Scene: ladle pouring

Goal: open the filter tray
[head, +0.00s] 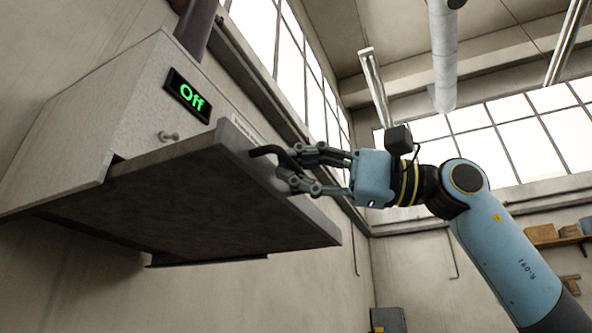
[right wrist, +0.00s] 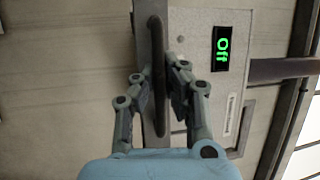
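The filter tray (head: 200,220) is a broad dark slab that juts out from the bottom of a light grey hood (head: 80,135). Its front edge shows as a grey vertical strip in the right wrist view (right wrist: 141,30). A dark bar handle (head: 264,151) sits on that front edge; it also shows in the right wrist view (right wrist: 156,50). My right gripper (head: 287,166) is at the handle, with its fingers drawn in on both sides of the bar. The fingertips hide part of the bar and their contact with it. My left gripper is not in view.
A display (head: 187,96) on the hood reads "Off" in green, with a small knob (head: 168,135) below it. A dark pipe (head: 196,28) rises from the hood. Open air lies right of the tray. A shelf with boxes (head: 556,235) is far right.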

